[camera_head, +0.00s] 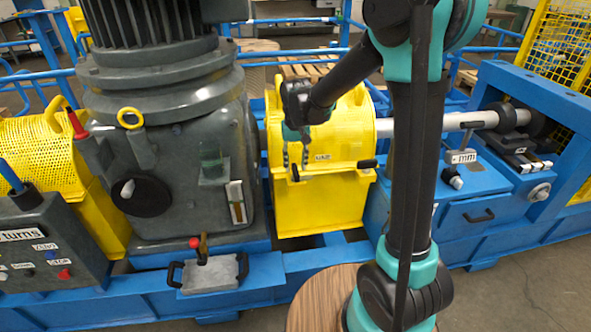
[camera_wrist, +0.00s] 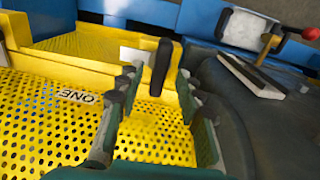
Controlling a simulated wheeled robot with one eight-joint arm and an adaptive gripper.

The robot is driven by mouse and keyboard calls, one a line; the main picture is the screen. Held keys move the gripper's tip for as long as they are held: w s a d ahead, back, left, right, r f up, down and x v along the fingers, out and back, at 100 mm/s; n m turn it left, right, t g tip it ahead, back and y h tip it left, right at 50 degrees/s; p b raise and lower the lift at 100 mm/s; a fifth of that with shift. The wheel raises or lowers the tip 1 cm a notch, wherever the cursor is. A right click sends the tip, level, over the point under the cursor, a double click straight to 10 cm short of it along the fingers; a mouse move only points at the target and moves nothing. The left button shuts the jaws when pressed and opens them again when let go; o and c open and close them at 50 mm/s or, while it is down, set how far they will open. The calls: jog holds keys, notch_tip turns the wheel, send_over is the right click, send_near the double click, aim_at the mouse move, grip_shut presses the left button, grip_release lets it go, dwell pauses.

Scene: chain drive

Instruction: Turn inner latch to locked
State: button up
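The yellow guard (camera_head: 318,205) stands between the grey gearbox and the blue frame, with a black-handled latch at each end of its front. The inner latch, nearer the gearbox, is partly hidden by my gripper (camera_head: 295,163) in the head view. In the wrist view, the inner latch's black handle (camera_wrist: 162,65) stands out from the yellow edge beside a pale metal plate. My gripper (camera_wrist: 156,85) is open, its fingers on either side of the handle in that picture. I cannot tell whether they touch it. The outer latch (camera_head: 367,164) lies roughly level at the guard's right.
The grey gearbox (camera_head: 180,180) stands close on the left of my gripper. A red-knobbed lever (camera_head: 196,243) rises from a grey plate below. A shaft (camera_head: 450,121) runs right from behind my arm. A round wooden top (camera_head: 310,300) is in front.

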jog(key=shift+f, duration=1.3)
grip_shut()
